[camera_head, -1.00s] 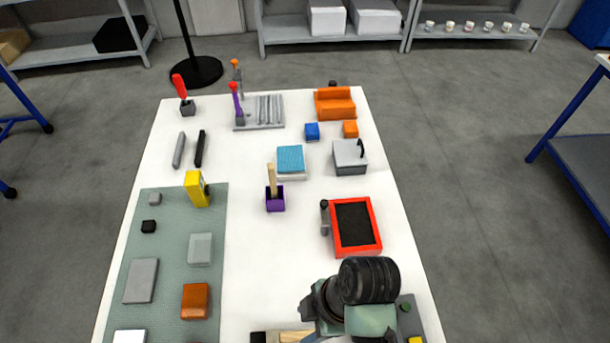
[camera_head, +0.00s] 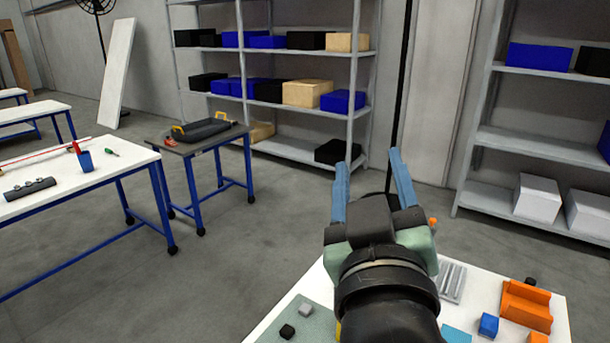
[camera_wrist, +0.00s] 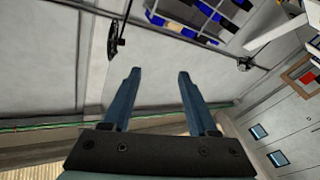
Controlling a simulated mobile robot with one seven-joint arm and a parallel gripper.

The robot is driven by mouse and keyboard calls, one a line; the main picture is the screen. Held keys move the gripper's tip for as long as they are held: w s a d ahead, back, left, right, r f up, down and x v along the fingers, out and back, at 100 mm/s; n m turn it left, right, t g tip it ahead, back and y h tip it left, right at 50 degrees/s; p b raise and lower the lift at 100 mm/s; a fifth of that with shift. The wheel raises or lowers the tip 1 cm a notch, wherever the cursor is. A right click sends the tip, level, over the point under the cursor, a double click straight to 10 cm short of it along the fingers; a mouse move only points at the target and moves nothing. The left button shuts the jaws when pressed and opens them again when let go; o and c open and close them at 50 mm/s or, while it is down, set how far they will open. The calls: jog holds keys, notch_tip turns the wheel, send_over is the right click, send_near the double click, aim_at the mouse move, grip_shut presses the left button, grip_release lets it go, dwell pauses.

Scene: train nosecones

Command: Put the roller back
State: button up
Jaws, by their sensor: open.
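My gripper (camera_head: 368,172) is raised above the white work table (camera_head: 468,322), fingers apart and pointing up, with nothing between them. In the wrist view the two blue fingers (camera_wrist: 158,78) stand apart and empty against a grey wall. I cannot identify the roller for certain in any current view. Much of the white table lies below the picture or behind my arm. A grooved grey plate (camera_head: 453,282) shows beside my gripper on that table.
An orange stepped block (camera_head: 526,305) and blue cube (camera_head: 488,325) lie at the white table's right. At left, another table holds a dark bar (camera_head: 30,188) and blue cup (camera_head: 84,160). A small cart (camera_head: 200,140) stands behind. Shelves (camera_head: 270,95) line the wall.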

jog(key=s+a+r+m+t+y, duration=0.1)
jog(key=s+a+r+t, duration=0.2)
jog(key=r, duration=0.6)
jog(key=s+a+r+m+t+y, duration=0.1)
jog(key=s+a+r+m+t, duration=0.1)
jog(key=s+a+r+t, duration=0.2)
jog(key=s+r, duration=0.3)
jog(key=r, duration=0.2)
jog(key=shift+t, duration=0.3)
jog(key=shift+s, duration=0.1)
jog(key=shift+f+b, duration=0.6)
jog(key=shift+f, duration=0.05)
